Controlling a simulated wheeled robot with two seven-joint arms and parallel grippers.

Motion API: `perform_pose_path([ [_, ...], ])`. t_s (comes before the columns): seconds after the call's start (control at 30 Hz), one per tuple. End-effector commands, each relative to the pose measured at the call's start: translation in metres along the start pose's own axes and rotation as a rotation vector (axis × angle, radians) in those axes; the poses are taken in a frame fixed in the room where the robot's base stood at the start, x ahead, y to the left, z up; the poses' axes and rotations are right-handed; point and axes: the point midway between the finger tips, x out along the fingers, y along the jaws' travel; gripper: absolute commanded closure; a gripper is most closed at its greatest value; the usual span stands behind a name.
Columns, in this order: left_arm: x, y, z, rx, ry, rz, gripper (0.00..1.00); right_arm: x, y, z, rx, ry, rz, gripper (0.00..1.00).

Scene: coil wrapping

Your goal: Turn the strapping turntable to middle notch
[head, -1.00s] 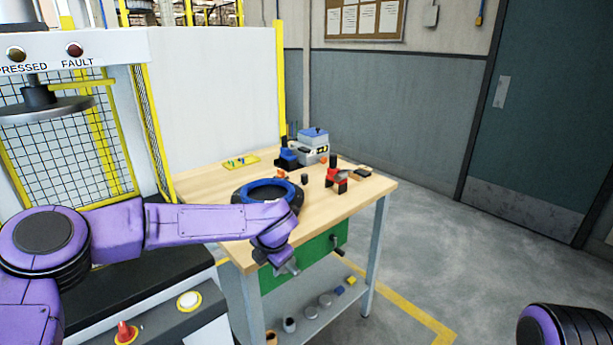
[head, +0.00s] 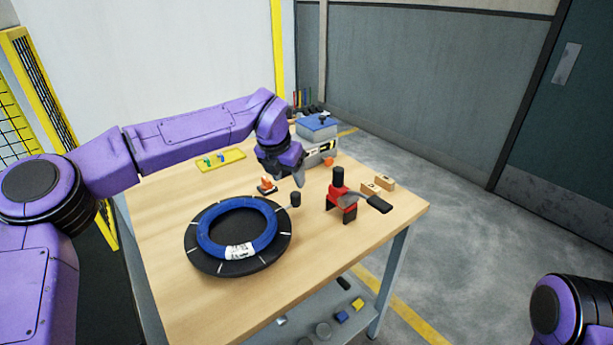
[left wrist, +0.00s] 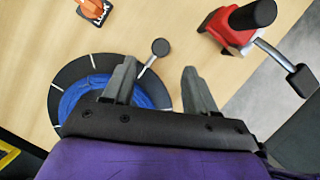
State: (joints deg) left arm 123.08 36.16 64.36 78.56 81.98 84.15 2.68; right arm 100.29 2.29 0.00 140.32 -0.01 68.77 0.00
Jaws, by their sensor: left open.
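The strapping turntable (head: 190,251) is a black disc with white marks, lying on the table with a blue coil (head: 208,245) on it. A thin rod with a black knob (head: 295,199) sticks out from its far right side. In the left wrist view the knob (left wrist: 160,47) is beyond and between the fingertips, and the turntable (left wrist: 68,75) is partly hidden behind my gripper. My left gripper (head: 300,180) is open and empty above the table, near the knob; it also shows in the left wrist view (left wrist: 158,75). My right gripper is out of view.
A red tool with a black handle (head: 342,197) stands right of the knob. An orange and black piece (head: 267,186) is behind the turntable. A grey and blue machine (head: 318,130) and yellow tray (head: 220,160) are at the back. The table's front is clear.

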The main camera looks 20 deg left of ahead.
Motion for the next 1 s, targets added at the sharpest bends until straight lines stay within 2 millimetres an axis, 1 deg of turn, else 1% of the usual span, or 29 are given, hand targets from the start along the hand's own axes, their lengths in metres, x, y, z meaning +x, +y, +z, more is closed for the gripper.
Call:
perform_pose_path([
  [0.1,-0.006,-0.001,-0.002,-0.007,-0.008,-0.008,0.43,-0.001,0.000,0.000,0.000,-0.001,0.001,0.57],
  [0.17,-0.004,-0.002,-0.005,-0.008,-0.011,-0.008,0.43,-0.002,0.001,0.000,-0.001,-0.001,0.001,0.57],
  [0.23,0.004,-0.004,-0.008,-0.006,-0.015,-0.007,0.43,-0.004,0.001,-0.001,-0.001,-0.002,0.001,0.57],
  [0.37,0.033,-0.007,-0.007,-0.003,-0.015,-0.009,0.43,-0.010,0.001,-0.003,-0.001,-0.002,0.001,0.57],
  [0.5,0.071,-0.005,-0.001,-0.004,-0.006,-0.009,0.43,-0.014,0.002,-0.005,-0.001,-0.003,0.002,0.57],
  [0.63,0.094,-0.003,0.002,-0.006,-0.002,-0.008,0.43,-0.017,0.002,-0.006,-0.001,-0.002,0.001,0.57],
  [0.77,0.103,-0.001,0.002,-0.008,-0.001,-0.007,0.43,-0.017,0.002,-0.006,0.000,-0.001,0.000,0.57],
  [0.97,0.104,0.000,0.002,-0.008,-0.002,-0.008,0.43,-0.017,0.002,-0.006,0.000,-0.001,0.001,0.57],
  [1.0,0.104,0.000,0.002,-0.008,-0.002,-0.008,0.53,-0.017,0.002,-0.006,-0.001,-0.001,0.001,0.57],
])
